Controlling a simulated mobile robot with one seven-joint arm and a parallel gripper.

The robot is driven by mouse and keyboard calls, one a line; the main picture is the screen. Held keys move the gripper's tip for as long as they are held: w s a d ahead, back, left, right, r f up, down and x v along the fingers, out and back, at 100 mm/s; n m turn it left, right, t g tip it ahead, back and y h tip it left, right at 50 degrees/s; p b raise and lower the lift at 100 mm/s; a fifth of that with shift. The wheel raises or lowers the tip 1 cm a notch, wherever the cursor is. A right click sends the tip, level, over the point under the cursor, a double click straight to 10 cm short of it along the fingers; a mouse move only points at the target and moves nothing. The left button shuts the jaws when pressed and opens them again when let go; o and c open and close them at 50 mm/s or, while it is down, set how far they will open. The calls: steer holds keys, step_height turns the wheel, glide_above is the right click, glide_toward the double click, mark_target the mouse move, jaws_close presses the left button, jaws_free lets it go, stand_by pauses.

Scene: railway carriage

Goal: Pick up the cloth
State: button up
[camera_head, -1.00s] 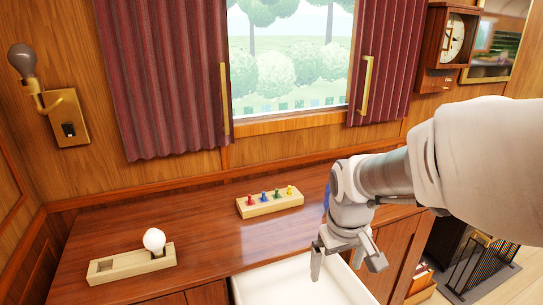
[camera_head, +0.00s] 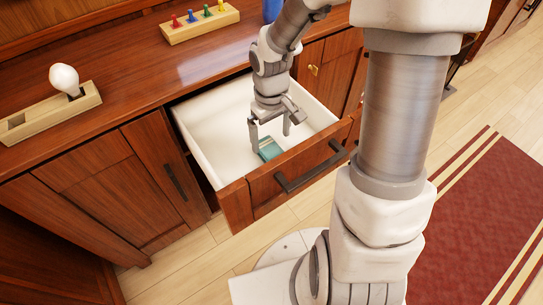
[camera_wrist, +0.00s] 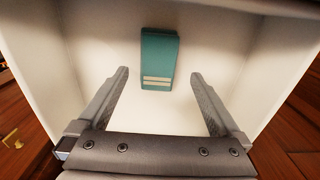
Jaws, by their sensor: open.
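The cloth (camera_head: 270,148) is a small folded teal piece with pale stripes near one end. It lies on the white floor of the open drawer (camera_head: 215,122), close to the drawer's front. In the wrist view the cloth (camera_wrist: 158,58) lies beyond the fingertips, roughly centred between them. My gripper (camera_head: 270,134) is open and empty, pointing down inside or just over the drawer, apart from the cloth. The gripper's two fingers also show in the wrist view (camera_wrist: 158,75). How far the tips are above the drawer floor is hard to tell.
The drawer front with its dark handle (camera_head: 312,168) stands out from the wooden cabinet. On the counter are a wooden holder with a white bulb (camera_head: 64,79), a peg block (camera_head: 200,22) and a blue object (camera_head: 271,10). A red striped rug (camera_head: 480,220) lies right.

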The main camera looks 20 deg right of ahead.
mark_target(272, 150)
step_height(272, 150, down, 7)
steer(key=b, duration=0.3)
steer(key=shift+w+d+r, duration=0.1)
steer(key=shift+r, duration=0.15)
steer(key=c, duration=1.3)
steer(key=shift+r, duration=0.1)
steer(key=shift+c, duration=0.2)
step_height(272, 150, up, 10)
steer(key=p, duration=0.4)
steer(key=shift+p, duration=0.3)
steer(key=o, duration=0.7)
steer(key=c, duration=0.5)
